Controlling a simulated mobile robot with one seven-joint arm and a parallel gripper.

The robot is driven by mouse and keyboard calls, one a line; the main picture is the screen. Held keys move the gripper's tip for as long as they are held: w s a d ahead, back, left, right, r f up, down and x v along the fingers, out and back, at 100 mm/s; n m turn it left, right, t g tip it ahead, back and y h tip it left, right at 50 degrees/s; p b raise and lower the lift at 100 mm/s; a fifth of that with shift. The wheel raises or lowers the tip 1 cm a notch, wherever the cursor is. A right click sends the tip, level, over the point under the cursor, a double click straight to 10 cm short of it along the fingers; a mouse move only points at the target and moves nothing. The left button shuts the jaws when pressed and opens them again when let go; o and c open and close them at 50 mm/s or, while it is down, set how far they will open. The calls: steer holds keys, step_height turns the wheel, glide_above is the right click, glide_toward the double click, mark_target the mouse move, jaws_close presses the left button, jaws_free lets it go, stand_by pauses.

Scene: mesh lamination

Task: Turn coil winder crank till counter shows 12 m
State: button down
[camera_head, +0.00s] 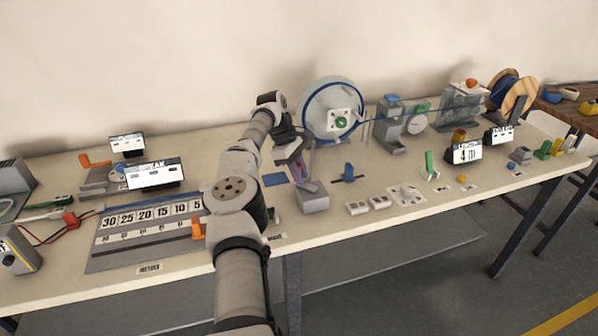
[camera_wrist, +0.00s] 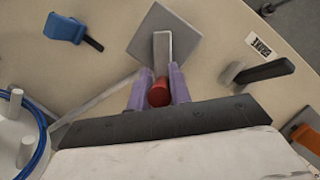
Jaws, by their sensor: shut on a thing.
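The crank's red handle (camera_wrist: 158,93) sits between the two purple fingers of my gripper (camera_wrist: 160,82) in the wrist view, and the gripper is shut on it. A grey upright (camera_wrist: 162,50) stands just beyond the handle on a square grey block (camera_wrist: 183,34). In the head view my gripper (camera_head: 304,172) is just above that grey block (camera_head: 314,200), and the fingers and wrist hide most of the crank. The coil winder's wheel (camera_head: 316,92), pale with a blue rim, stands upright behind. The counter (camera_head: 466,152) at the right appears to read 4 m.
A blue clamp-like tool (camera_head: 348,173) lies right of the block; it also shows in the wrist view (camera_wrist: 64,28). A numbered board (camera_head: 110,248) and small displays (camera_head: 154,174) are at the left. A wooden spool (camera_head: 519,96) and grey machine stand back right.

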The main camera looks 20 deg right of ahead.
steer(key=shift+s+d+f, duration=0.1)
steer(key=c, duration=1.3)
jaws_free()
